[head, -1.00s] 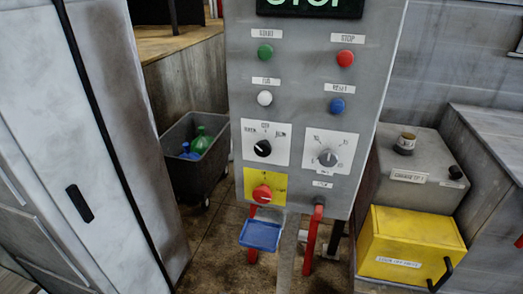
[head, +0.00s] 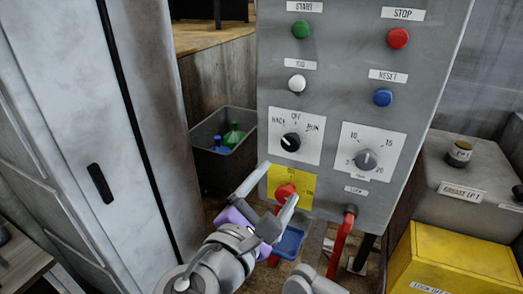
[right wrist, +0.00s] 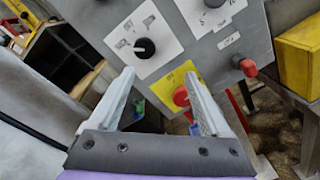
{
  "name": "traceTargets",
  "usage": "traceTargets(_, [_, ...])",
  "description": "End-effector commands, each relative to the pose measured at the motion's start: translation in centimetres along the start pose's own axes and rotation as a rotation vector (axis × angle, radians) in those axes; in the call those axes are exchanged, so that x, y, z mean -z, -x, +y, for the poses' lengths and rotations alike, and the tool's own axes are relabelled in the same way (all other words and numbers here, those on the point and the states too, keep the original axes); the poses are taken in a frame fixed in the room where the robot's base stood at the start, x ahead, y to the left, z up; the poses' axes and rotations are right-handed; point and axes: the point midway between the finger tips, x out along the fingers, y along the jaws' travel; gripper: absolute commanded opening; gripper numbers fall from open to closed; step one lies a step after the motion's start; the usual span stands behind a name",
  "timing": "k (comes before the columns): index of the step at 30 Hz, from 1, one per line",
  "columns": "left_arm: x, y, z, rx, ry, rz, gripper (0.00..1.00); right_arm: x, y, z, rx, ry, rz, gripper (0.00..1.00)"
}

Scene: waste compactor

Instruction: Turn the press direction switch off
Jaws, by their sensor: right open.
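The press direction switch (head: 290,142) is a black knob on a white plate, marked OFF at the top, another position at left and RUN at right. Its pale pointer is too small to read surely. It also shows in the right wrist view (right wrist: 144,48), beyond and slightly left of the fingertips. My right gripper (head: 277,187) is open and empty, below the switch and apart from it, in front of the yellow plate. Its two pale fingers also show in the right wrist view (right wrist: 159,74).
Below the switch a red knob (head: 285,191) sits on a yellow plate, seen between my fingers. A grey dial (head: 366,159) is to the right, a white button (head: 296,82) above. A red lever (head: 348,222) hangs lower right. A white cabinet (head: 95,130) stands at left.

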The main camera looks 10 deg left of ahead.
Motion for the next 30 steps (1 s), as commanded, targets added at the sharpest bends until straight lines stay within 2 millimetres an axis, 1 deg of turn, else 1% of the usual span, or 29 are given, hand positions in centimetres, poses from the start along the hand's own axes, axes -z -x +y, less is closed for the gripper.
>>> traceTargets(1, [-0.1,-0.1,0.0,0.0,0.0,-0.001,0.0,-0.1,0.6,1.1,-0.031,0.017,-0.011,0.81])
traceTargets(3, [-0.1,-0.1,0.0,0.0,0.0,-0.001,0.0,-0.3,0.8,1.9,-0.052,0.03,-0.024,0.81])
traceTargets(5, [-0.1,-0.1,0.0,0.0,0.0,-0.001,0.0,-0.4,0.4,2.1,-0.056,0.034,-0.029,0.81])
traceTargets(8, [-0.1,-0.1,0.0,0.0,0.0,0.0,0.0,-0.5,-0.9,2.1,-0.053,0.034,-0.031,0.81])
traceTargets(15, [0.0,0.1,0.0,0.0,0.0,0.0,0.0,-0.7,-5.6,2.3,-0.051,0.033,-0.031,0.81])
traceTargets(18, [0.1,0.1,0.0,0.0,0.0,0.0,0.0,-0.7,-7.3,2.3,-0.051,0.032,-0.031,0.81])
traceTargets(21, [0.1,0.1,0.0,0.0,0.0,0.001,0.0,-0.7,-8.6,2.5,-0.053,0.032,-0.029,0.81])
traceTargets(25, [0.1,0.1,0.0,0.0,0.0,0.001,0.0,-0.7,-9.6,2.5,-0.054,0.032,-0.028,0.81])
traceTargets(30, [0.1,0.1,0.0,0.0,0.0,0.001,0.0,-0.7,-9.9,2.5,-0.055,0.031,-0.026,0.81])
